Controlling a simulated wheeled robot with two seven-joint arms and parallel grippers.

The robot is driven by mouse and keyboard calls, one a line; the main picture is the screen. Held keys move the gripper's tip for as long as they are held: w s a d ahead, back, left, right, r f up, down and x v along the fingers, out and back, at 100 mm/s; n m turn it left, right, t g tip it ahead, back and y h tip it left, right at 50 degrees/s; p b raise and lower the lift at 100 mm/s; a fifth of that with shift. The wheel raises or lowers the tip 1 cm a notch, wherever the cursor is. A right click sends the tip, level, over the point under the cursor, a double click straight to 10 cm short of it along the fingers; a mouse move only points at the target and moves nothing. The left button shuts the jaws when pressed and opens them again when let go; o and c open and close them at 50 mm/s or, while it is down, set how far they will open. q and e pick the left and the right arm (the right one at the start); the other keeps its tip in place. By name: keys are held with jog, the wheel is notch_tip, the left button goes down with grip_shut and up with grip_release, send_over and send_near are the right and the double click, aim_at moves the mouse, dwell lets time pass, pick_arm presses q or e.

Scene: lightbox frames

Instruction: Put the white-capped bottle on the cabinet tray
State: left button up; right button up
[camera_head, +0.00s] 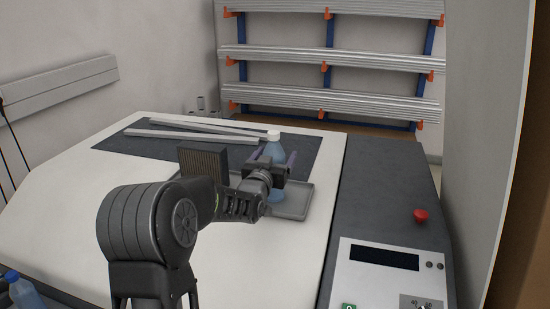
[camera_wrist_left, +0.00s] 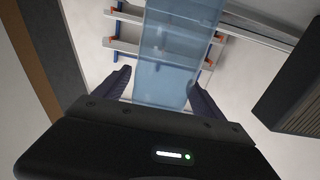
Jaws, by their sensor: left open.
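The white-capped bottle (camera_head: 273,150) is translucent blue and looks upright. Its lower end shows below my gripper, over the grey cabinet tray (camera_head: 295,205), and it appears to stand on it. My left gripper (camera_head: 278,172) is at the bottle's mid-height, with a finger on each side. In the left wrist view the bottle (camera_wrist_left: 178,50) lies between the spread fingers of my left gripper (camera_wrist_left: 163,90), with gaps beside it. The gripper is open. My arm hides part of the tray. My right gripper is not in view.
A dark ribbed block (camera_head: 203,163) stands just left of the tray; it also shows in the left wrist view (camera_wrist_left: 292,95). White bars (camera_head: 190,135) lie on a dark mat behind. A blue-capped bottle (camera_head: 25,292) is at lower left. A control panel (camera_head: 392,270) is at right.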

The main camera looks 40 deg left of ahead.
pick_arm(q)
jog(key=shift+r, duration=0.2)
jog(key=b+v, duration=0.2)
jog(key=v, duration=1)
jog(key=shift+b, duration=0.35)
jog(key=shift+f, duration=0.15)
